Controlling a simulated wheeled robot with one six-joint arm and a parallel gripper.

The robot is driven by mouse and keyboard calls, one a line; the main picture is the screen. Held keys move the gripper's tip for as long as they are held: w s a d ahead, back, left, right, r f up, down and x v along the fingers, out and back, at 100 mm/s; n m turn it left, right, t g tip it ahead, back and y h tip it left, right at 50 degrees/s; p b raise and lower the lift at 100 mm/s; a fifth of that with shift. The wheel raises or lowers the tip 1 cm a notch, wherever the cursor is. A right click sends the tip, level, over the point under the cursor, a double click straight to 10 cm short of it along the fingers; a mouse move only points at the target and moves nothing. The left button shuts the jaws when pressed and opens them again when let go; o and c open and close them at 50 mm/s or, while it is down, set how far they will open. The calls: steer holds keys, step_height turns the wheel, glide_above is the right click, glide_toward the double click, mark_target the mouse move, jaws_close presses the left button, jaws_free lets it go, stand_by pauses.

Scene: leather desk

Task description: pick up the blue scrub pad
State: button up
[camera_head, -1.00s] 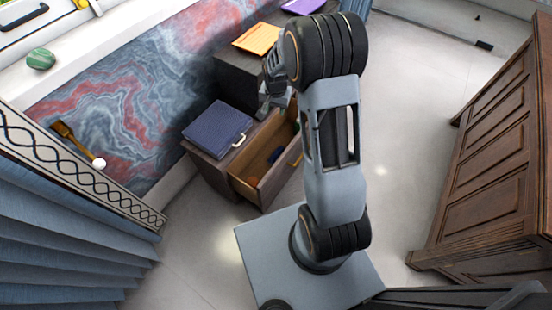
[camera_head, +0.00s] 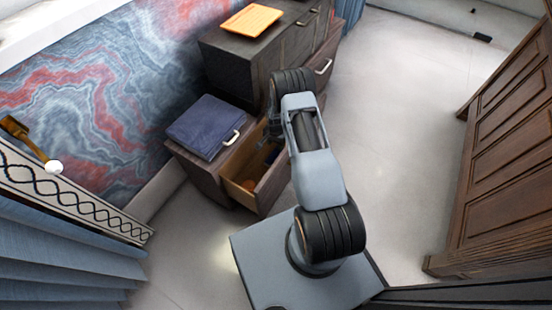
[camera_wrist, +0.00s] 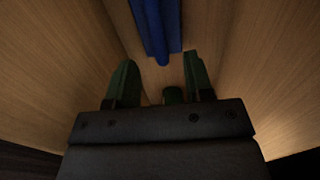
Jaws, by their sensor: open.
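The blue scrub pad (camera_wrist: 157,25) appears as a long dark blue shape at the top of the wrist view, lying inside an open wooden drawer (camera_head: 240,192). A dark blue patch (camera_head: 271,156) also shows in the drawer in the head view. My gripper (camera_wrist: 160,82) is open inside or just over the drawer, its two dark green fingers apart on either side below the pad's near end. The fingers do not hold the pad. In the head view my arm hides most of the gripper and part of the drawer.
Pale wooden drawer walls stand close on both sides in the wrist view. A reddish-brown item (camera_head: 249,184) lies in the drawer. A dark blue folder (camera_head: 205,127) rests on the cabinet top. A taller dark cabinet (camera_head: 235,68) stands behind, with an orange item (camera_head: 251,20) on it.

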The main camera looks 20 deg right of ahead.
mark_target(276, 151)
steer(key=shift+s+f+b, duration=0.1)
steer(key=shift+f+b, duration=1.35)
steer(key=shift+f, duration=1.9)
steer(key=shift+c, duration=0.2)
jaws_close()
